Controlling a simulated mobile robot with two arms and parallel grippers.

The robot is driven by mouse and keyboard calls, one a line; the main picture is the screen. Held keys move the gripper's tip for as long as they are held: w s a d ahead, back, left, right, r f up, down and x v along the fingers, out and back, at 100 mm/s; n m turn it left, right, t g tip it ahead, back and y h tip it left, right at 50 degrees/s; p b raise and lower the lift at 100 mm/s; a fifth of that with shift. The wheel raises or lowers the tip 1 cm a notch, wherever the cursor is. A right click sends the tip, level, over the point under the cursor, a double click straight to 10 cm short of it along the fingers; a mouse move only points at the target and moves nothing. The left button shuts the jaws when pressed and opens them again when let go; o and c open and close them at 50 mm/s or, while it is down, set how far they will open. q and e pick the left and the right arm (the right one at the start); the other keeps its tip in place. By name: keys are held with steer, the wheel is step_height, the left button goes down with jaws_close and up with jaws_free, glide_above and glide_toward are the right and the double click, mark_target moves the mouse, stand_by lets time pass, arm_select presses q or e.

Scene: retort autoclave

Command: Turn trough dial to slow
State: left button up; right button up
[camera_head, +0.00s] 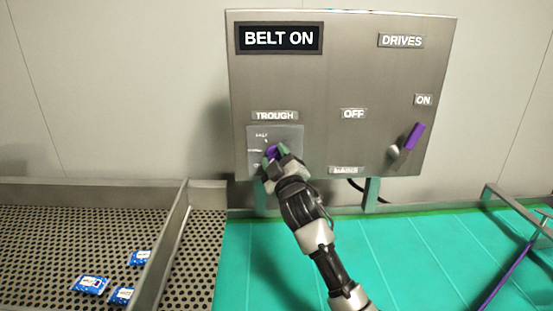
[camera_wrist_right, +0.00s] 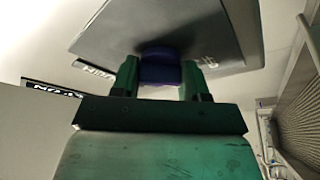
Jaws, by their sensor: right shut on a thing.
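The trough dial (camera_head: 271,152) is a purple knob on a light square plate (camera_head: 289,134) under the TROUGH label (camera_head: 275,116), low on the left of the metal control panel (camera_head: 335,75). My right gripper (camera_head: 277,155) is shut on the dial and covers most of it. In the right wrist view the purple dial (camera_wrist_right: 160,68) sits between the two green fingers (camera_wrist_right: 160,80). The plate's small markings are partly hidden and too small to read, so the dial's setting cannot be told. My left gripper is not in view.
A DRIVES switch with a purple handle (camera_head: 414,136) points toward the ON label (camera_head: 423,100) at the panel's right. A green belt (camera_head: 400,260) lies below. A perforated trough (camera_head: 60,230) with several blue packets (camera_head: 90,284) is at left, behind a metal side wall (camera_head: 165,250).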

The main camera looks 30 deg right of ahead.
steer(key=shift+f+m+h+b, duration=0.25)
steer(key=shift+m+h+b, duration=0.15)
steer(key=shift+m+b, duration=0.35)
steer(key=m+h+b, duration=0.1)
steer(key=m+b, duration=0.2)
steer(key=m+h+b, duration=0.2)
steer(key=m+b, duration=0.1)
steer(key=shift+w+a+f+m, duration=0.1)
steer(key=shift+a+f+m, duration=0.05)
steer(key=shift+m, duration=0.1)
steer(key=shift+r+m+g+h+b, duration=0.1)
steer(key=shift+m+g+h+b, duration=0.3)
steer(key=shift+m+h+b, duration=0.75)
steer(key=shift+r+m+g+h+b, duration=0.1)
steer(key=shift+m+g+h+b, duration=0.3)
steer(key=shift+m, duration=1.45)
steer(key=o, duration=0.9)
steer(key=shift+r, duration=0.1)
